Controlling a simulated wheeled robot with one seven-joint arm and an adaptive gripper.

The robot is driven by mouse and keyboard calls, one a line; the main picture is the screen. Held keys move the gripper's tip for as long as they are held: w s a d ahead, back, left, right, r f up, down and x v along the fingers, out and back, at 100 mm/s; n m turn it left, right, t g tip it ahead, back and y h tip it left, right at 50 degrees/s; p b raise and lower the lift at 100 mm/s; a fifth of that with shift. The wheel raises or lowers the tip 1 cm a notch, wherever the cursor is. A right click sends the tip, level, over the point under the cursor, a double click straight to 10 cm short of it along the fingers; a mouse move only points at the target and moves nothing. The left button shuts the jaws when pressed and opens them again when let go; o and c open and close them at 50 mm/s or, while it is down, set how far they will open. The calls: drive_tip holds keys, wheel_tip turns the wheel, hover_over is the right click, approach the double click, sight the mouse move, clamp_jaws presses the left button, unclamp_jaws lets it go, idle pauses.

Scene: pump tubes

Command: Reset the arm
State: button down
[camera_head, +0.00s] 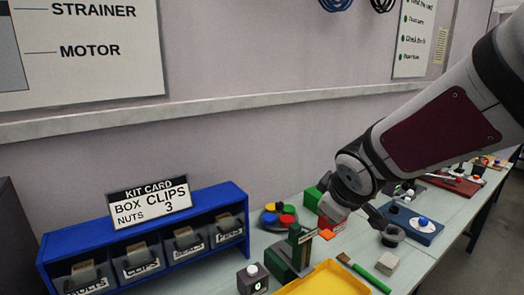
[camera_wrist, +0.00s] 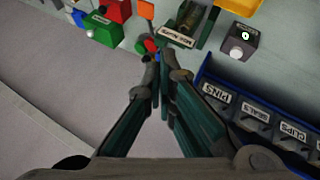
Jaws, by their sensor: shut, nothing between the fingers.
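My arm reaches in from the upper right of the head view and hangs over the worktable (camera_head: 225,267). My gripper (camera_wrist: 163,70) is shut and empty in the wrist view, with its two dark-green fingers pointing up the picture. The fingertips appear over the area of the round dish with coloured pieces (camera_head: 278,216). In the head view my wrist hides part of the table behind it, and the fingertips are hard to make out.
A blue rack (camera_head: 68,240) of labelled bins stands left, with a kit card (camera_head: 149,203) on top. Near my arm are a green fixture (camera_head: 281,263), a yellow tray (camera_head: 325,281), a grey button box (camera_head: 252,280), a green block (camera_head: 312,198) and a blue tray (camera_head: 425,236). The wall is behind.

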drive_tip(key=s+d+r+m, duration=0.1)
drive_tip(key=s+m, duration=0.2)
drive_tip(key=s, duration=0.5)
drive_tip(key=s+d+r+m+g, duration=0.1)
drive_tip(key=s+d+r+m, duration=0.1)
drive_tip(key=s, duration=0.6)
drive_tip(key=s+d+r+m+g, duration=0.1)
drive_tip(key=s+r+m, duration=0.1)
drive_tip(key=s+m, duration=0.2)
drive_tip(key=s, duration=0.3)
drive_tip(key=shift+s+d+r, duration=0.15)
drive_tip(key=shift+s+r, duration=0.05)
drive_tip(key=shift+s, duration=0.2)
